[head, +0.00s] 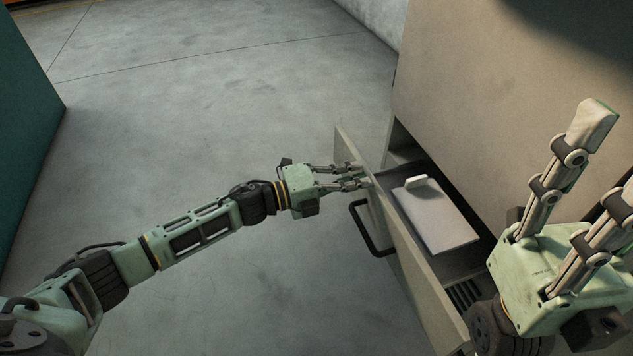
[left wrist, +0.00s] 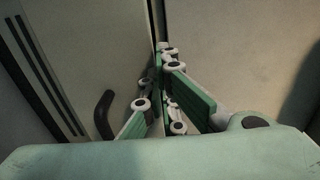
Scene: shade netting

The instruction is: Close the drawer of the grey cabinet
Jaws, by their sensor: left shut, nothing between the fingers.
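The grey cabinet (head: 490,90) stands at the right in the head view. Its drawer (head: 415,265) is open, pulled out to the left, with a dark bar handle (head: 366,232) on its front. The handle also shows in the left wrist view (left wrist: 103,115). My left gripper (head: 366,177) is shut and empty, its fingertips at the drawer front near its far end, beyond the handle. I cannot tell whether they touch. In the left wrist view its fingers (left wrist: 165,75) point ahead and hide part of the front. My right gripper (head: 610,150) is open, fingers upward, above the drawer's near end.
A pale flat object with a raised tab (head: 435,215) lies in the drawer. A slotted dark part (head: 465,295) shows nearer in it. A teal panel (head: 25,130) stands at the far left. The concrete floor (head: 220,100) between is clear.

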